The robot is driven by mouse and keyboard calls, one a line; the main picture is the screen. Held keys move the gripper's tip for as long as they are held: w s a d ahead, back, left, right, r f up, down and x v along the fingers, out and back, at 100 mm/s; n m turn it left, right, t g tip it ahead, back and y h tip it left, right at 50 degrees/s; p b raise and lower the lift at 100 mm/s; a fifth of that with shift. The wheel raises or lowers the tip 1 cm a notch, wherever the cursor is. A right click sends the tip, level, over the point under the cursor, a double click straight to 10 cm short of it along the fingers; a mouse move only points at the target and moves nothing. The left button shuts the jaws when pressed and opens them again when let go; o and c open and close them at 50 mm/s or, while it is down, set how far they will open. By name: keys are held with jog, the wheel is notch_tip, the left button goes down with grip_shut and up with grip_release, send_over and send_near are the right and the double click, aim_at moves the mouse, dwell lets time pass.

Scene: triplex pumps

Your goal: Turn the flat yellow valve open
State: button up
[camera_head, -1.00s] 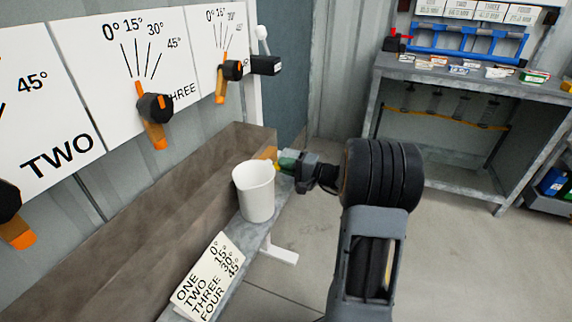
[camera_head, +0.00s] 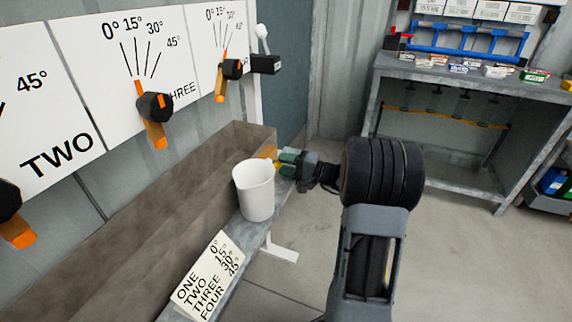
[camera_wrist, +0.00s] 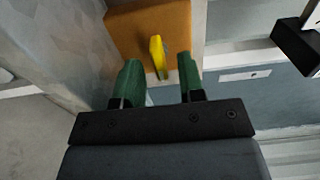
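The flat yellow valve (camera_wrist: 158,57) is a narrow handle on the orange-brown end face (camera_wrist: 180,20) of the trough, seen in the wrist view. My gripper (camera_wrist: 159,66) is open, with one green finger on each side of the handle. The tips are level with the handle's lower part, with a gap visible on both sides; I cannot tell the exact depth. In the head view my gripper (camera_head: 284,161) is at the far end of the trough, just beyond the white cup, and the valve is mostly hidden there.
A white cup (camera_head: 254,190) stands on the ledge beside the brown trough (camera_head: 150,215), close to my gripper. A card (camera_head: 208,275) lies nearer. Dials with orange levers (camera_head: 153,115) line the left wall. A grey workbench (camera_head: 470,80) stands at the back right. The floor is clear.

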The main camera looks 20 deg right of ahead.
jog(key=p+v, duration=0.2)
jog(key=v, duration=1.1)
jog(key=shift+s+d, duration=0.2)
jog(key=shift+s, duration=0.05)
